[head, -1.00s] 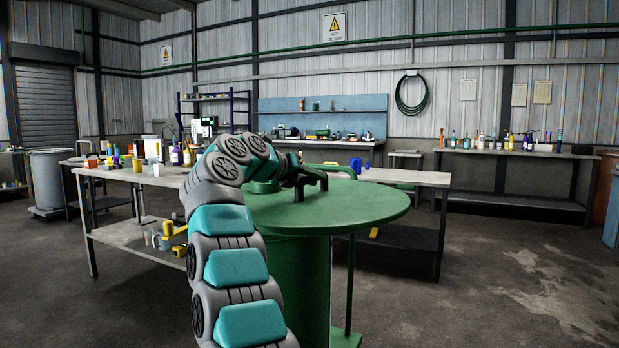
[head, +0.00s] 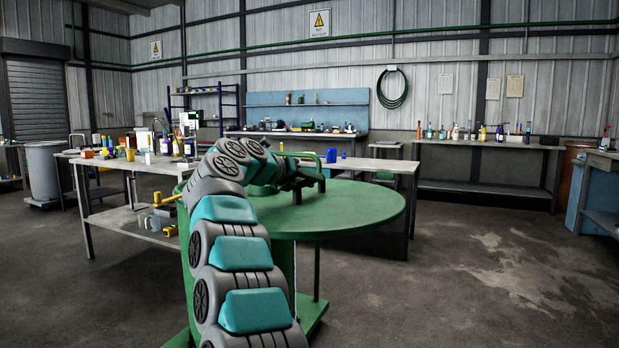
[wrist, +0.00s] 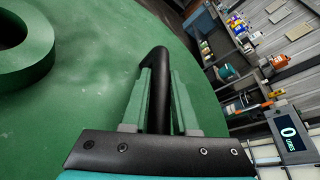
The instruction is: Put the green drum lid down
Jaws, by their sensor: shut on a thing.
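The green drum lid (head: 350,215) is a wide, flat disc, roughly level, in the middle of the head view. It has a black arched handle (head: 320,180). My gripper (wrist: 160,82) is shut on this handle (wrist: 158,62), which runs between its two pale green fingers in the wrist view. The lid (wrist: 95,105) fills the left of that view, with a raised green ring (wrist: 45,58) on it. A green drum-like body (head: 285,265) shows below the lid's left part, and the lid juts out well to its right. My arm hides part of both.
A workbench (head: 120,220) with cups and bottles stands behind and left, reaching behind the lid. A grey bin (head: 45,172) is at far left. A back-wall bench (head: 480,146) holds bottles. Another bench (head: 605,160) stands at the right edge. The floor (head: 480,290) at right is clear.

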